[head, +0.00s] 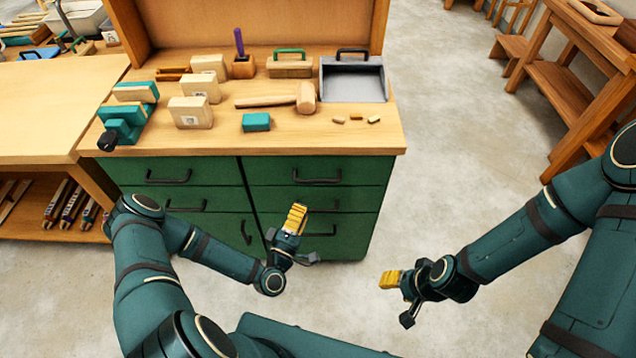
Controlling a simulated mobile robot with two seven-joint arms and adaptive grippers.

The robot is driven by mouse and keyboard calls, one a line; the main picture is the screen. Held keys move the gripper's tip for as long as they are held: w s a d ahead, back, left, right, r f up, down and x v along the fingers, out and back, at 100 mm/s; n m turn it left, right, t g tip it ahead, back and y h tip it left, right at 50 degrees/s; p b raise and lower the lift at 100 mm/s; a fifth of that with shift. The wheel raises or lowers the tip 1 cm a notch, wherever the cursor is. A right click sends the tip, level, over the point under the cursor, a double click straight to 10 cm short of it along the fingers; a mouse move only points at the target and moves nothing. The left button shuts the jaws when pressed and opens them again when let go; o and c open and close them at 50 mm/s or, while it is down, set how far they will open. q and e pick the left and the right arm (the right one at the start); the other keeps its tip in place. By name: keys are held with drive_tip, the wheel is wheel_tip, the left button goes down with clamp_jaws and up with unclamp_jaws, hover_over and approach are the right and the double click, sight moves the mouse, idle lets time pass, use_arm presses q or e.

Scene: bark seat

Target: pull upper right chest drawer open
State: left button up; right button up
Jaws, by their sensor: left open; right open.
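The green chest (375,225) stands under the wooden worktop, facing me. Its upper right drawer (270,170) looks closed, its front flush with the chest. Its dark bar handle (317,179) is in plain view. My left gripper (303,238) is open and empty, in front of the lower right drawers and below that handle, apart from it. It partly covers the middle right drawer's handle. My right gripper (397,299) is open and empty over the floor, to the right of the chest and nearer to me.
The worktop (230,135) holds a mallet (275,101), a teal vise (125,115), wooden blocks and a grey dustpan (353,80). A pale table (50,110) adjoins on the left. A wooden bench (585,60) stands at the right. The floor between is clear.

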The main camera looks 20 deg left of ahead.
sight(316, 180)
use_arm(q)
drive_tip(key=x, duration=1)
drive_tip(key=shift+w+b, duration=0.35)
drive_tip(key=shift+w, duration=0.05)
clamp_jaws()
